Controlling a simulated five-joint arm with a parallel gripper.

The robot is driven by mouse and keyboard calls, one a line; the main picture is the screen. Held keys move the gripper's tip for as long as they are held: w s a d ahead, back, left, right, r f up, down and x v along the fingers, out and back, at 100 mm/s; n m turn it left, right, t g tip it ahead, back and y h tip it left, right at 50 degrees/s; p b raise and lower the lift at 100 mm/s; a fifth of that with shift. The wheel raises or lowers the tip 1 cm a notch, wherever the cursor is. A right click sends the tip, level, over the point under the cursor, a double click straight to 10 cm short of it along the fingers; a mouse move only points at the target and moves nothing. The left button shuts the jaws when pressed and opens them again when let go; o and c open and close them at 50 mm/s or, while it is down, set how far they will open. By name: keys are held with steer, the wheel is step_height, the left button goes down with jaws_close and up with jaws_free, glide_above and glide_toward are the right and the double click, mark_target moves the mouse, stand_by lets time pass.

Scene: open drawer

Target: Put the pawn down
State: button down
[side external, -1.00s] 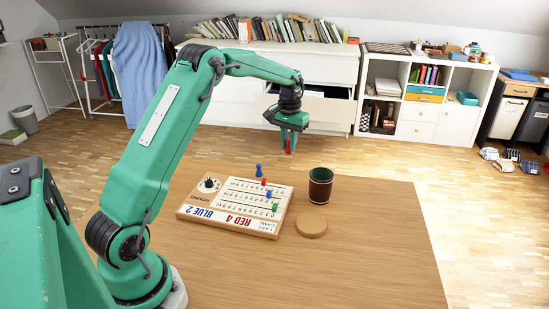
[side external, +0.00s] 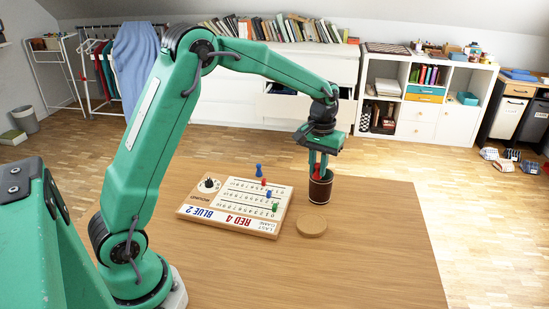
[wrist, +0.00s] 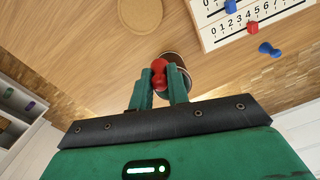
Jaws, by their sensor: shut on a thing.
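My gripper (side external: 318,165) is shut on a red pawn (side external: 317,172) and points down at the dark brown cup (side external: 320,191). In the wrist view the red pawn (wrist: 159,74) sits between the two green fingers. The cup (wrist: 181,64) shows partly behind the pawn and fingers there. The cup stands upright on the table. The pawn is at the cup's mouth in the side view; I cannot tell whether its lower end is inside the rim.
A wooden score board (side external: 190,212) with several small pawns or pegs lies left of the cup. A round wooden disc (side external: 312,229) lies in front of the cup. The table (side external: 380,240) is clear to the right.

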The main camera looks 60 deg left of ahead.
steer(key=s+d, duration=1)
steer(key=d, duration=0.4)
glide_above(311, 223)
steer(key=shift+n, duration=0.3)
step_height(311, 223, down, 6)
steer(key=shift+w+f, duration=0.15)
steer(key=shift+f, duration=0.1)
steer(key=shift+f, duration=1.9)
steer(key=shift+f, duration=0.15)
steer(key=c, duration=1.3)
jaws_free()
steer(key=shift+c, duration=0.2)
